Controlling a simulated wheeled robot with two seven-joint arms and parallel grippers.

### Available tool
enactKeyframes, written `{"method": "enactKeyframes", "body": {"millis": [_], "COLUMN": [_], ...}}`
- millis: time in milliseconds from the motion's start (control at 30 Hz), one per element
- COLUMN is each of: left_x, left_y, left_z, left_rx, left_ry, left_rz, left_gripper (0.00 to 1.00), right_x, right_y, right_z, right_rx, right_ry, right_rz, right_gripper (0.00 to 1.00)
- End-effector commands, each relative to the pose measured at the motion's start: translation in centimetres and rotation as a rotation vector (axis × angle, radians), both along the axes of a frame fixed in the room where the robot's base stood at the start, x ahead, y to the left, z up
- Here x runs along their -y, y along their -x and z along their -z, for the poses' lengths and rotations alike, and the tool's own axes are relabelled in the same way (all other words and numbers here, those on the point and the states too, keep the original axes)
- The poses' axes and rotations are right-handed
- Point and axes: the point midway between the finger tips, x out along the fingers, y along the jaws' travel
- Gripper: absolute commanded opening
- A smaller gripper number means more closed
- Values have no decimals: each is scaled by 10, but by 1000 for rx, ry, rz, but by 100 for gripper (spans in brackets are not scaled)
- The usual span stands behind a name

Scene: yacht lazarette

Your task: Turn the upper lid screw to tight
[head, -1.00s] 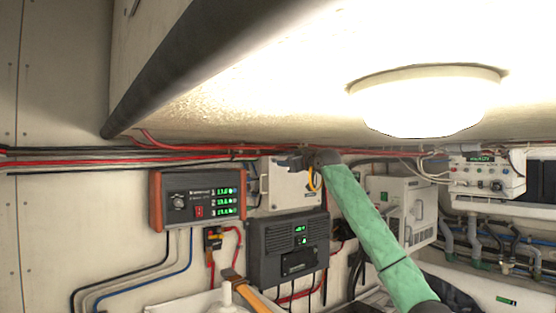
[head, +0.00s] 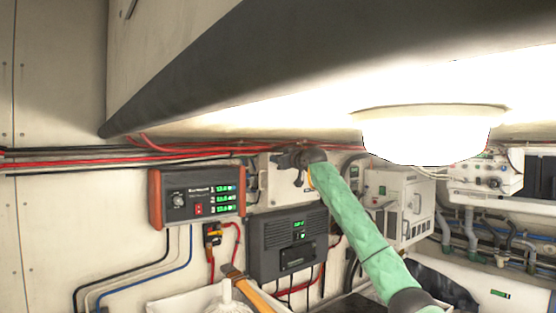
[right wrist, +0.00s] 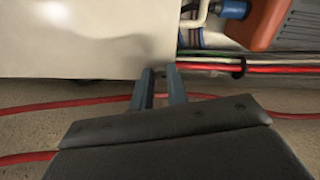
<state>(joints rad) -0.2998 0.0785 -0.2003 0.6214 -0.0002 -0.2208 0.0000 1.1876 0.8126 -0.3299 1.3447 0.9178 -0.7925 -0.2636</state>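The white box (head: 268,196) on the back wall carries the lid. My right gripper (head: 282,161), at the end of a green-sleeved arm, is in front of the box's top edge and hides part of it. The right wrist view shows a white panel (right wrist: 80,40), with the two dark finger ends (right wrist: 159,80) at its edge. The fingers are close together with a narrow gap between them. I cannot make out the upper lid screw, or whether the fingers touch anything. My left gripper is not in view.
An orange-sided display unit (head: 200,196) is left of the box, and a dark grey unit (head: 292,245) is below it. Red and black cables (head: 80,158) run along the wall just above. A low ceiling with a lamp (head: 428,135) hangs over my arm.

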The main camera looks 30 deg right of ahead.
Motion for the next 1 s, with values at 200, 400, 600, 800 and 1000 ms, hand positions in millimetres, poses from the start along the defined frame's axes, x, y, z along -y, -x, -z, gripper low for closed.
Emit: {"method": "enactKeyframes", "body": {"millis": [200, 400, 600, 800, 1000], "left_x": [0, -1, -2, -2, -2], "left_y": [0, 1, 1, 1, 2], "left_z": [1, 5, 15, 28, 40], "left_rx": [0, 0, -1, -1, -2], "left_ry": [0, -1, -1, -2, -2], "left_rz": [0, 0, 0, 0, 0], "left_gripper": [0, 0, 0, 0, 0], "right_x": [0, -1, -1, -1, -2], "right_y": [0, 0, 0, 0, 0], "right_z": [0, 0, 1, 2, 1], "right_rx": [1, -1, -10, -24, -39], "right_ry": [-5, -55, -178, -357, -547], "right_rz": [0, -1, -2, -2, -2], "right_gripper": [0, 0, 0, 0, 0]}}
